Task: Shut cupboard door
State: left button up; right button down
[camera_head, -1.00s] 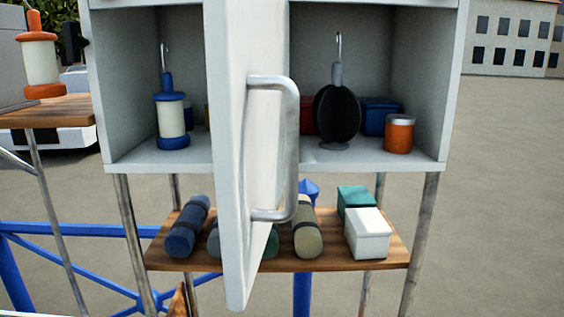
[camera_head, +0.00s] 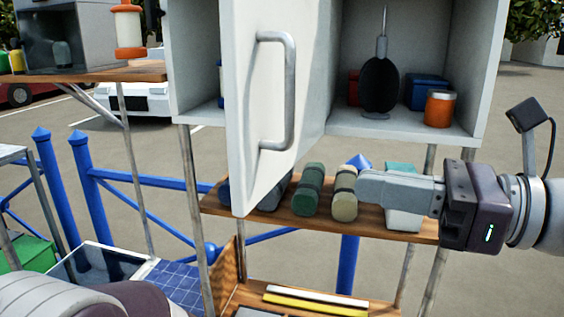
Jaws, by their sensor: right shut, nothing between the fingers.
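The white cupboard door (camera_head: 250,140) stands open and juts out towards me. Its grey bar handle (camera_head: 291,95) is on the face turned to the right. The cupboard (camera_head: 462,128) is open behind it, and its left part is mostly hidden by the door. My right gripper (camera_head: 362,188) comes in from the right, shut and empty, pointing left. It is in front of the lower shelf, to the right of the door and apart from it, below the handle's height. My left gripper is not in view.
In the cupboard are a black round item (camera_head: 379,85), an orange jar (camera_head: 439,108) and a blue box (camera_head: 426,92). Rolled bundles (camera_head: 308,190) lie on the wooden shelf (camera_head: 410,232) below. Blue railings (camera_head: 140,180) stand at the left and behind.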

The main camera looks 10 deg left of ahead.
jog(key=p, duration=0.3)
send_near(253, 166)
jog(key=a, duration=0.1)
jog(key=a+p, duration=0.1)
jog(key=a, duration=0.1)
jog(key=w+a+p, duration=0.1)
jog(key=a, duration=0.1)
jog(key=shift+a+r, duration=0.25)
jog(key=shift+r, duration=0.1)
jog(key=shift+a+f, duration=0.1)
jog(key=shift+a, duration=0.2)
jog(key=shift+a+f+p, duration=0.1)
jog(key=shift+a+p, duration=0.2)
jog(key=shift+p, duration=0.05)
jog(key=shift+w, duration=0.1)
